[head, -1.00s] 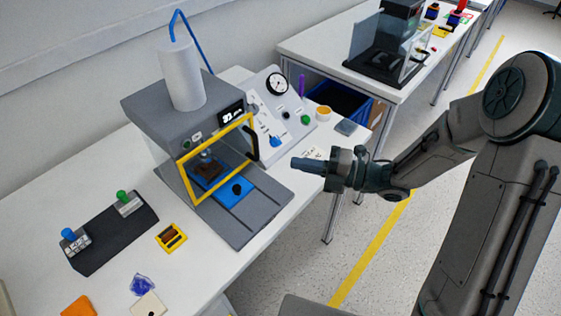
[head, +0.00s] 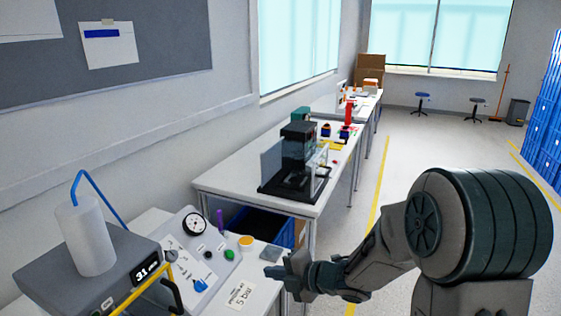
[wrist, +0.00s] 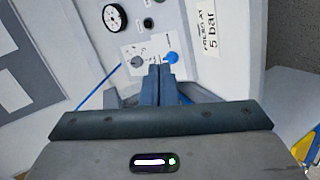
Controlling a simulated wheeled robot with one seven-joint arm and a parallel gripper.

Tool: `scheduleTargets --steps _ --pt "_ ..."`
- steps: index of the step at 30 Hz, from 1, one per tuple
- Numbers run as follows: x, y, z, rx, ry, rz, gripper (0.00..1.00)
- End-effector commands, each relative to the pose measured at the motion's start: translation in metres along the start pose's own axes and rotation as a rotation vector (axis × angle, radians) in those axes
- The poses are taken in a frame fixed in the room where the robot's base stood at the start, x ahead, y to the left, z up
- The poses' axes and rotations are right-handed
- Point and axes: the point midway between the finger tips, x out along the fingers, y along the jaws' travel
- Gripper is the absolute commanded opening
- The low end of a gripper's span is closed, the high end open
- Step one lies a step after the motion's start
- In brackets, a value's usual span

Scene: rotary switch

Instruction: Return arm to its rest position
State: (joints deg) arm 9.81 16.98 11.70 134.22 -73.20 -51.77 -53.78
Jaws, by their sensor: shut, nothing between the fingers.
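My gripper (head: 272,271) is at the lower middle of the head view, at the right end of the near bench beside the control panel. It is shut and empty, and my arm reaches to it from the right. In the wrist view the closed fingers (wrist: 159,72) point toward the panel face. In the wrist view the blue knob (wrist: 171,58) shows just beyond the fingertips, and I cannot tell the gap.
A grey machine (head: 75,270) with a white cylinder (head: 85,235) stands at the lower left. A second bench (head: 240,185) stands behind. The floor (head: 410,165) beyond is open.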

Motion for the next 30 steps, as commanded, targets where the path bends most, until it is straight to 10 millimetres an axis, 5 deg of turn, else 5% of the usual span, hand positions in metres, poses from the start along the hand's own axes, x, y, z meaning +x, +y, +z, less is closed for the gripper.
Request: scheduleTargets --steps 6,13,17,21,30 --pt "-0.056 0.016 0.056 0.316 -0.458 -0.082 0.00" --pt "-0.141 0.012 0.070 0.774 -0.871 -0.062 0.00" --pt "-0.187 0.001 0.052 1.077 -1.053 -0.025 0.00" --pt "-0.226 -0.014 0.014 1.426 -1.197 0.009 0.00" --pt "-0.259 -0.036 -0.074 1.991 -1.311 -0.013 0.00"
